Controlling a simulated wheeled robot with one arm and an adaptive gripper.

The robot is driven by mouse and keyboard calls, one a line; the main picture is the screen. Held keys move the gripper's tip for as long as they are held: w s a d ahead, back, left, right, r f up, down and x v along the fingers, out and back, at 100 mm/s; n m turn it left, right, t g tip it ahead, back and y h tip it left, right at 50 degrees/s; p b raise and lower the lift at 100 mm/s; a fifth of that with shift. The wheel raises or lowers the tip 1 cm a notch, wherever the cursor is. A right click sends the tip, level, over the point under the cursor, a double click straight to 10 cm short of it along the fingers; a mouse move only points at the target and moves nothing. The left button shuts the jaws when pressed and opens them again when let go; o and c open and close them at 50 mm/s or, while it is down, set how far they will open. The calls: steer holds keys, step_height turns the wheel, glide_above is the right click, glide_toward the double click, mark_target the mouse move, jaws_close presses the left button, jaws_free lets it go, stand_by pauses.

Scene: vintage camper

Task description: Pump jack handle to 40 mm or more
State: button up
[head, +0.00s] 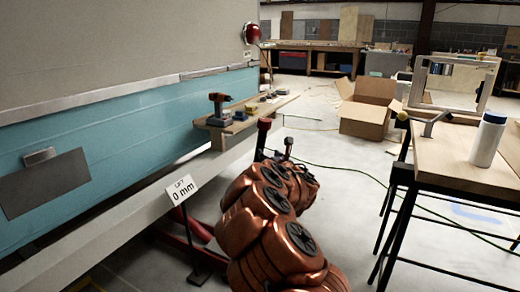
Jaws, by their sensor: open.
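A white sign (182,190) on the camper's sill reads "LIFT 0 mm". Below it, the red jack (186,226) stands on the floor under the camper, with a dark foot; its right part is hidden behind my copper-coloured arm. A dark upright bar with a red-brown top (264,126), which looks like the jack handle, rises just behind my arm. A shorter, similar dark piece (288,143) stands just right of it; I cannot tell what it belongs to. My gripper cannot be made out; my arm links cover the area where it would be, so contact with the handle cannot be seen.
The teal and grey camper side (110,130) runs along the left. A workbench (465,165) with a white bottle (488,140) stands at right. An open cardboard box (368,108) and a green cable lie on the floor.

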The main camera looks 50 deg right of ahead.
steer(key=shift+n+t+y, duration=0.3)
steer(key=shift+n+y, duration=0.2)
steer(key=shift+n, duration=0.4)
steer(key=shift+f+b+x, duration=0.15)
steer(key=shift+b+x, duration=0.05)
steer(key=shift+x, duration=1.1)
steer(key=shift+f+b+x, duration=0.15)
steer(key=shift+b+x, duration=0.1)
steer(key=shift+x, duration=1.1)
steer(key=shift+f+b+x, duration=0.2)
steer(key=shift+x, duration=1.1)
steer(key=shift+a, duration=0.15)
steer(key=shift+c, duration=0.5)
jaws_close()
